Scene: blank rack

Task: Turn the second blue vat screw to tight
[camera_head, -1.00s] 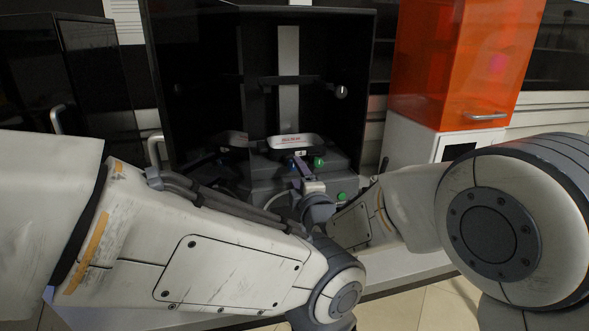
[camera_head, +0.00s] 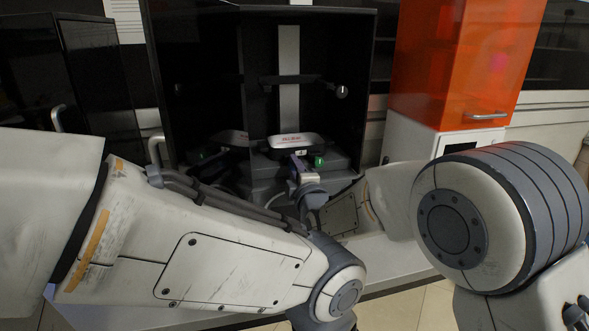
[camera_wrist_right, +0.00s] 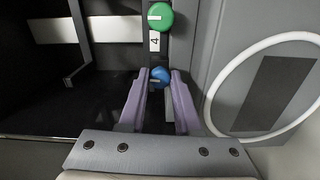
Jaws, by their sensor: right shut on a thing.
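The blue vat screw (camera_wrist_right: 160,76) shows in the right wrist view between the tips of my purple fingers, with a short pale mark on its face. My right gripper (camera_wrist_right: 160,82) is shut on it; the same gripper (camera_head: 301,164) shows in the head view at the front of the printer's vat area and hides the screw there. A green screw (camera_wrist_right: 159,16) with a white mark sits beyond the blue one, past a label reading 4; a green screw also shows in the head view (camera_head: 319,161). My left gripper is not in view.
The dark printer cabinet (camera_head: 355,60) stands open around the vat (camera_head: 290,141), with side walls close to my right gripper. An orange-covered machine (camera_head: 455,60) stands to the right. My left arm crosses the front of the head view and hides much of the counter.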

